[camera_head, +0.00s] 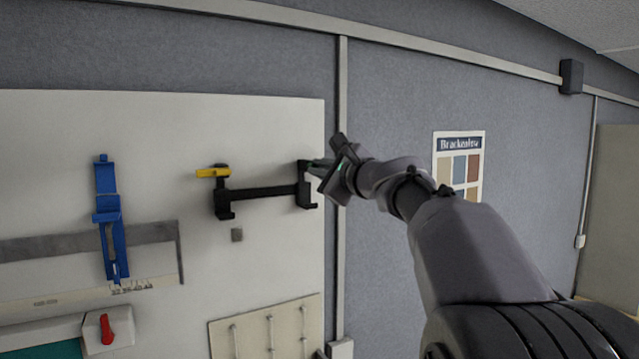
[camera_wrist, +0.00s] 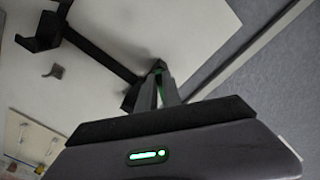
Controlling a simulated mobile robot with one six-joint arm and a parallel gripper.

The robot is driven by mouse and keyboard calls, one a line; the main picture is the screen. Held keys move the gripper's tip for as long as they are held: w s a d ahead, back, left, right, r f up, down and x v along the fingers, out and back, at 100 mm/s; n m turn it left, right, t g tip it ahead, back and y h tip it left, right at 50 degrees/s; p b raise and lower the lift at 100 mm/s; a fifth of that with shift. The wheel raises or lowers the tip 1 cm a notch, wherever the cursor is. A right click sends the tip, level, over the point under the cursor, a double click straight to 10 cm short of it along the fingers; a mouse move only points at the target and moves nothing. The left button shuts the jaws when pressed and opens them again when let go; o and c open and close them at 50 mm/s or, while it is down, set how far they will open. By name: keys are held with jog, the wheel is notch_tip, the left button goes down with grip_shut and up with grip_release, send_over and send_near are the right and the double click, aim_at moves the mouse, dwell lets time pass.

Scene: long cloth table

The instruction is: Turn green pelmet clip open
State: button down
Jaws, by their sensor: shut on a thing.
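The black pelmet bracket (camera_head: 262,192) is fixed to the white panel, its bar running between two end holders. At its right end my gripper (camera_head: 318,164) reaches in from the right. In the wrist view my gripper (camera_wrist: 158,76) has its two fingers close together at the bracket's end, shut on the green clip (camera_wrist: 158,67). Only a thin bit of green shows between and beside the fingertips; the fingers hide the rest, so I cannot tell the clip's angle. A yellow clip (camera_head: 212,172) lies sideways on top of the left holder.
A blue bracket (camera_head: 110,215) hangs on the panel at the left. A red knob (camera_head: 106,329) is below it. A board with hooks (camera_head: 265,335) is under the black bracket. A vertical trim strip (camera_head: 341,240) runs just right of the panel (camera_head: 150,125).

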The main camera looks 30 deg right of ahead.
jog(key=shift+n+b, duration=2.45)
jog(key=shift+n, duration=1.15)
jog(key=c, duration=1.5)
grip_release()
